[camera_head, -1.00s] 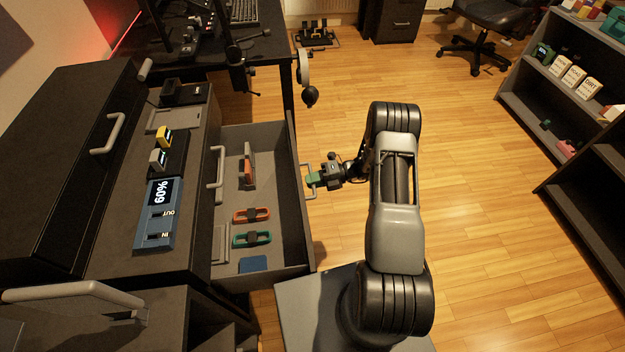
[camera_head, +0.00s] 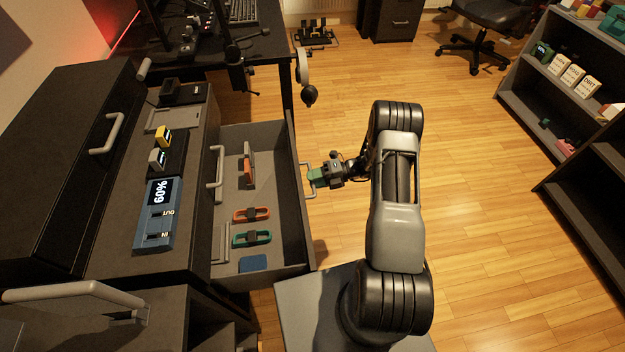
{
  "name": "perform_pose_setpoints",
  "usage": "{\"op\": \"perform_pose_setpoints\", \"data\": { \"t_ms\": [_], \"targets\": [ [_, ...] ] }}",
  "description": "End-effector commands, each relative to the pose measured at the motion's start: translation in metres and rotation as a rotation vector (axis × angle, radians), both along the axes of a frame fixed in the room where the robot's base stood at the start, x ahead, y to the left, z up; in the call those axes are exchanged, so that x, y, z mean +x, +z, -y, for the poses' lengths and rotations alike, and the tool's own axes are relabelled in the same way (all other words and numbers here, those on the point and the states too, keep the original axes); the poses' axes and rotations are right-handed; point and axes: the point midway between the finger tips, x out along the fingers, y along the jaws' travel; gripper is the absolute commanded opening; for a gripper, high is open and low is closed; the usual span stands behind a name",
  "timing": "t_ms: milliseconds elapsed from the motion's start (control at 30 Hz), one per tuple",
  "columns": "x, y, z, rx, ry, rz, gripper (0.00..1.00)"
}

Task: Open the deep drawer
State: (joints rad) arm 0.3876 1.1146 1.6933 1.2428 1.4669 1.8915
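The open drawer (camera_head: 262,137) is pulled out to the right from the dark cabinet, and its inside shows from above. Its pale bar handle (camera_head: 308,192) is on the right front face. My gripper (camera_head: 316,176) is at that handle, with its green fingertips over the bar. I cannot tell whether the fingers are closed on the bar. Inside the drawer lie an orange-framed item (camera_head: 250,214), a green-framed item (camera_head: 251,239), a blue pad (camera_head: 253,263) and an upright orange-grey tool (camera_head: 248,165).
A blue device (camera_head: 157,216) reading 60% sits on the cabinet top. Another bar handle (camera_head: 216,167) shows behind the open drawer. A desk stands at the back left, an office chair (camera_head: 490,20) at the back right, and shelves (camera_head: 590,110) at right.

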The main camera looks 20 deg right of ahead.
Motion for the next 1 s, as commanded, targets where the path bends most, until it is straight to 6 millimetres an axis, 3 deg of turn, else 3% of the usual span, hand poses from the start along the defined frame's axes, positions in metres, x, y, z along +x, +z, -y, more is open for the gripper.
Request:
{"op": "perform_pose_setpoints", "data": {
  "t_ms": [400,600,1000],
  "targets": [
    [-0.009,0.017,0.079,0.0,-0.002,0.0,0.39],
    [-0.012,0.023,0.108,-0.001,-0.001,0.001,0.39],
    [-0.014,0.026,0.126,0.0,0.002,-0.001,0.39]
  ]
}}
